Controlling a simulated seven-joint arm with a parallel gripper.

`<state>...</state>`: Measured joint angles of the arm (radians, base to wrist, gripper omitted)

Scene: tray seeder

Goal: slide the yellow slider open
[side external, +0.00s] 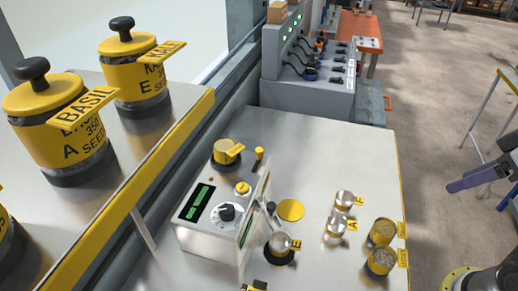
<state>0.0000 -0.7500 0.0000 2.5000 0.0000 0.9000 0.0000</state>
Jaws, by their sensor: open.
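A white seeder machine (208,240) stands on the pale table, with a green display and a black dial on its sloped front panel. A small upright yellow peg (259,153) stands at its back right edge. A round yellow knob (243,187) sits on its panel. I cannot tell for certain which of these is the yellow slider, nor its position. A yellow-lidded container (226,151) with a tab sits on top of the machine. What looks like my gripper (476,181) is at the right edge, partly cut off, open and empty, beyond the table and far from the machine.
A yellow disc (291,210) lies right of the machine. Clear labelled cups (344,199) and yellow containers (383,232) stand on the table's right side. Large yellow hoppers (60,125) stand on a raised shelf at left. A grey control unit (305,90) is behind. The table's back right is clear.

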